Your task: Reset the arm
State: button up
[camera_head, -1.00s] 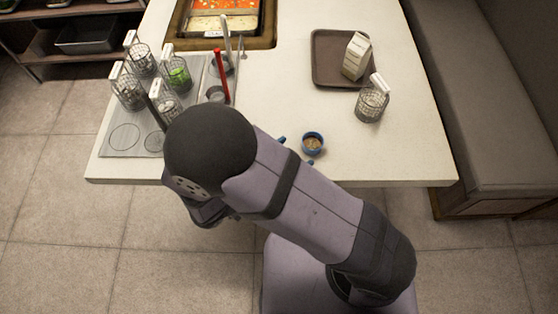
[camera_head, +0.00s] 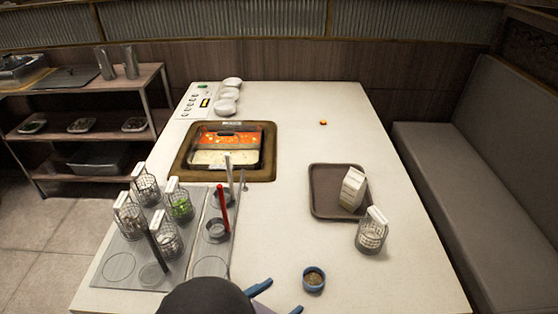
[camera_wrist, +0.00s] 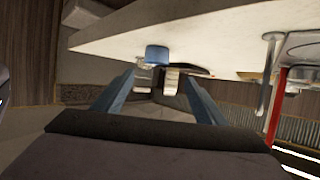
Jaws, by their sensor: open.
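My gripper (camera_head: 278,298) shows at the bottom edge of the head view as two blue finger ends past the dark round part of my arm (camera_head: 205,300). In the wrist view my gripper (camera_wrist: 160,85) has its two blue fingers spread wide apart with nothing between them. A small blue cup (camera_head: 314,279) with brown contents stands on the white table (camera_head: 290,210), just right of the fingers. In the wrist view the blue cup (camera_wrist: 157,54) is beyond the fingertips and apart from them. The rest of my arm is mostly out of the head view.
Wire baskets with white handles (camera_head: 180,205) stand on a grey plate at the left, near a red-handled ladle (camera_head: 222,197). A sauce well (camera_head: 226,157) is set behind them. A brown tray (camera_head: 323,202) holds a white carton (camera_head: 353,187). Another basket (camera_head: 372,234) stands nearby.

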jog(key=w+a+r+n+g+y+p, duration=0.1)
jog(key=w+a+r+n+y+p, duration=0.15)
jog(key=w+y, duration=0.4)
jog(key=w+a+r+n+g+y+p, duration=0.1)
jog(key=w+a+r+n+y+p, duration=0.1)
jog(key=w+r+y, duration=0.4)
jog(key=s+d+r+n+g+h+p, duration=0.1)
jog(key=s+d+g, duration=0.3)
jog(key=s+d, duration=0.4)
jog(key=s+d+n+g+h+p, duration=0.2)
jog(key=s+d, duration=0.6)
jog(key=d, duration=0.4)
jog(key=shift+r+n+g+p, duration=0.45)
jog(key=shift+n+g, duration=0.2)
jog(key=shift+g, duration=0.35)
